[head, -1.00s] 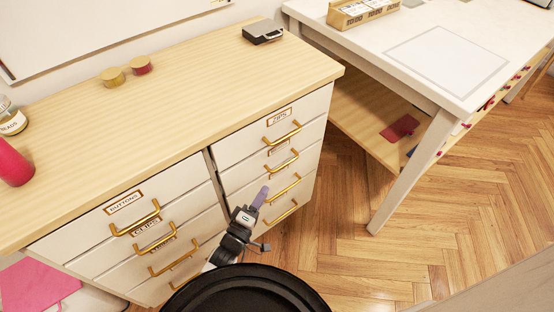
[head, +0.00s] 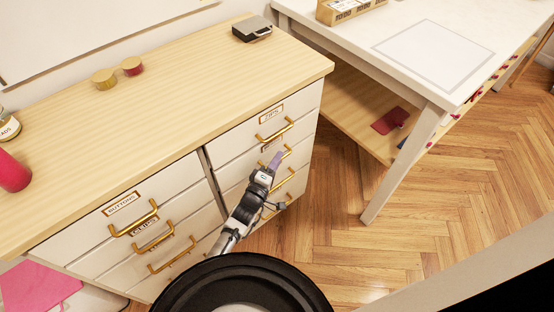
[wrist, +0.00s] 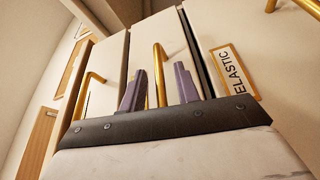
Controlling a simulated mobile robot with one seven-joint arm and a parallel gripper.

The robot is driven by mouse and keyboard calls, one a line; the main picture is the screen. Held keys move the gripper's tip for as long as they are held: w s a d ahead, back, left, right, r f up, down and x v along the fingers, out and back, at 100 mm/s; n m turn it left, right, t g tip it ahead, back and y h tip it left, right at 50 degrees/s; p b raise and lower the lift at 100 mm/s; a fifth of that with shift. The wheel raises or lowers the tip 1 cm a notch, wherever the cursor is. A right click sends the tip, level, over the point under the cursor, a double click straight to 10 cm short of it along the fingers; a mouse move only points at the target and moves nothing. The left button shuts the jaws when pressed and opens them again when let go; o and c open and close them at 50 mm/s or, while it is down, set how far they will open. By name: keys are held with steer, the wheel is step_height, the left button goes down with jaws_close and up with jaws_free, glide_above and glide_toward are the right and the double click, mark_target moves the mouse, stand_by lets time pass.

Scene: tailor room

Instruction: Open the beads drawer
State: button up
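The drawer cabinet (head: 110,232) has two columns of white drawers with brass handles. Labels reading BUTTONS, CLIPS and ZIPS show in the head view; I cannot read a BEADS label on any drawer. My gripper (head: 276,160) is in front of the right column, below the ZIPS drawer (head: 250,135). In the wrist view, the two purple fingers of my gripper (wrist: 160,88) are apart, with a brass handle (wrist: 159,65) showing between them. I cannot tell whether they touch it. An ELASTIC label (wrist: 233,70) is on the drawer to the right there.
On the cabinet top are a jar labelled BEADS (head: 8,126), a red cylinder (head: 13,172), two small spools (head: 104,78) and a dark box (head: 252,29). A white table (head: 400,70) stands at the right. The wooden floor (head: 330,235) between is clear.

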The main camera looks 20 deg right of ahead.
steer(key=shift+w+d, duration=0.2)
steer(key=shift+c, duration=0.3)
jaws_close()
steer(key=shift+s, duration=0.1)
